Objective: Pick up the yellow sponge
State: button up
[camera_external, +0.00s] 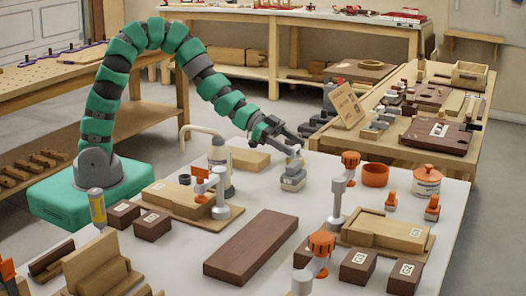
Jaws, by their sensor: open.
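I cannot make out a clearly yellow sponge on the white table. A pale tan block (250,158) lies behind the bottle and could be wood or sponge. My gripper (294,146) is at the end of the green arm, over the back middle of the table, right of that block. It is open. A small greyish object (292,179) stands just below the fingers; whether they touch it is too small to tell.
A white bottle (219,165) stands left of my gripper. A dark brown board (250,247) lies in front. Orange-handled clamps (340,190), an orange ring (375,174) and a lidded jar (427,181) are to the right. Bare white table (262,199) lies between board and bottle.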

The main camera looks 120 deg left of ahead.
jog(key=shift+x, duration=1.05)
jog(key=c, duration=1)
jog(key=shift+c, duration=0.2)
